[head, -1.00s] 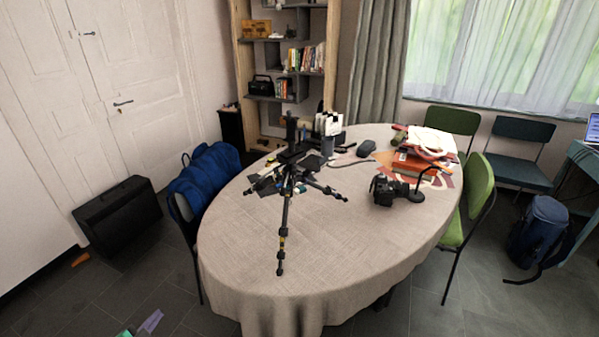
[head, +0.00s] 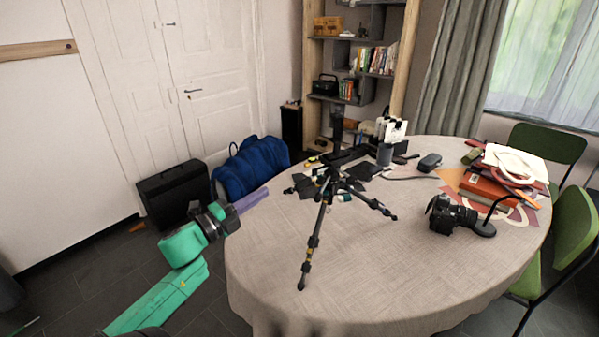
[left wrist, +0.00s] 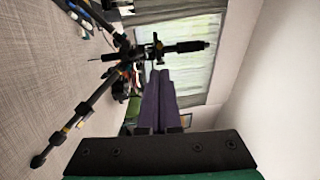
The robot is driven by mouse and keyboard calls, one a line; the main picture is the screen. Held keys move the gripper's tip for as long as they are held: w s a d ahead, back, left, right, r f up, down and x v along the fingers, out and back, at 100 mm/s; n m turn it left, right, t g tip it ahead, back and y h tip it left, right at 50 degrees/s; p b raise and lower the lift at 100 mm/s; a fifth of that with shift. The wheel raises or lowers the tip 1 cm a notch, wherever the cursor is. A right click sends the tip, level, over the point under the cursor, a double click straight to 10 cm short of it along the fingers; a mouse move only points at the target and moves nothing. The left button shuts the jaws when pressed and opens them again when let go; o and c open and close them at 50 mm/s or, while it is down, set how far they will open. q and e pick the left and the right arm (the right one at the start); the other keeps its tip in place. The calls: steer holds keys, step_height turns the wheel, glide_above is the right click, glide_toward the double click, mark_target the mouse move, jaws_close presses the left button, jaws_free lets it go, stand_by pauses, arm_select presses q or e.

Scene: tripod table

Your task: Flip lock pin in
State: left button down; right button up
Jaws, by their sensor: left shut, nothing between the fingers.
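A black tripod (head: 322,200) stands on the cloth-covered round table (head: 370,255), with one leg reaching toward the table's front. It also shows in the left wrist view (left wrist: 88,106), turned sideways, with its head to the right. The lock pin is too small to make out. My left gripper (head: 266,190), on a green arm, has purple fingers that are shut and empty. It is at the table's left edge, left of the tripod and apart from it. In the left wrist view the purple fingers (left wrist: 159,95) lie together below the tripod head. My right gripper is not in view.
A black camera (head: 452,215) sits on the table right of the tripod, near stacked books (head: 490,188). Small items and a grey pouch (head: 430,161) lie behind the tripod. The table's front is clear.

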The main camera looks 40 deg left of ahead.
mark_target(306, 166)
arm_select(q)
steer(key=w, duration=0.4)
steer(key=w+d+r+p, duration=0.1)
steer(key=w, duration=0.4)
steer(key=w+p, duration=0.1)
steer(key=w, duration=0.3)
steer(key=shift+w+d+r, duration=0.2)
steer(key=shift+d+r, duration=0.1)
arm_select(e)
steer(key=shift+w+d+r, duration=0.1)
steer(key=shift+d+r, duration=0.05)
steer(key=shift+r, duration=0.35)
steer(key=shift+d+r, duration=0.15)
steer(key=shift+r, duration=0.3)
